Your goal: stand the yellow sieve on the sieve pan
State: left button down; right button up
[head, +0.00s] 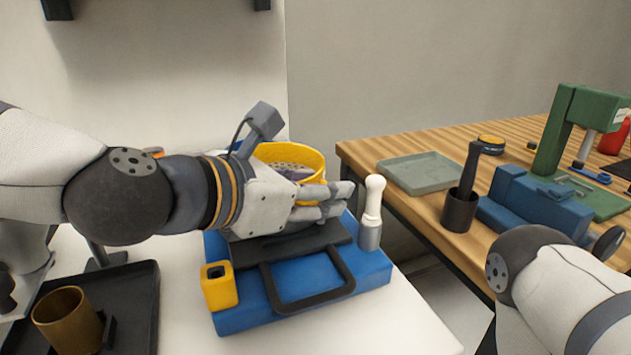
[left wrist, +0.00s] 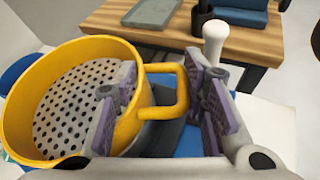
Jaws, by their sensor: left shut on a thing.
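The yellow sieve (head: 312,158) has a perforated bottom and a loop handle. My left gripper (head: 325,205) is shut on it at the handle side, and its fingers hide part of the sieve in the head view. In the left wrist view the sieve (left wrist: 18,112) is open side up, with the handle between my padded fingers (left wrist: 160,95). In the head view it shows above and behind a blue base (head: 235,318) with a black plate and frame. I cannot make out the sieve pan for certain. My right gripper is out of view.
A white-topped pestle (head: 373,200) stands close to my left fingertips. A yellow block (head: 219,286) sits on the base's left corner. A black tray (head: 140,300) with a brass cup (head: 68,318) is at lower left. The wooden table (head: 420,212) at right carries several tools.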

pick_arm(q)
jog(key=c, duration=1)
grip_release()
jog(key=shift+r, duration=0.1)
jog(key=shift+s+a+r+p, duration=0.15)
jog(key=shift+r, duration=0.35)
jog(key=shift+s+a+r+p, duration=0.15)
jog(key=shift+r, duration=0.35)
jog(key=v, duration=0.3)
jog(key=p+v, duration=0.1)
jog(key=v, duration=0.3)
jog(key=p+v, duration=0.1)
jog(key=v, duration=0.3)
jog(key=shift+f, duration=0.25)
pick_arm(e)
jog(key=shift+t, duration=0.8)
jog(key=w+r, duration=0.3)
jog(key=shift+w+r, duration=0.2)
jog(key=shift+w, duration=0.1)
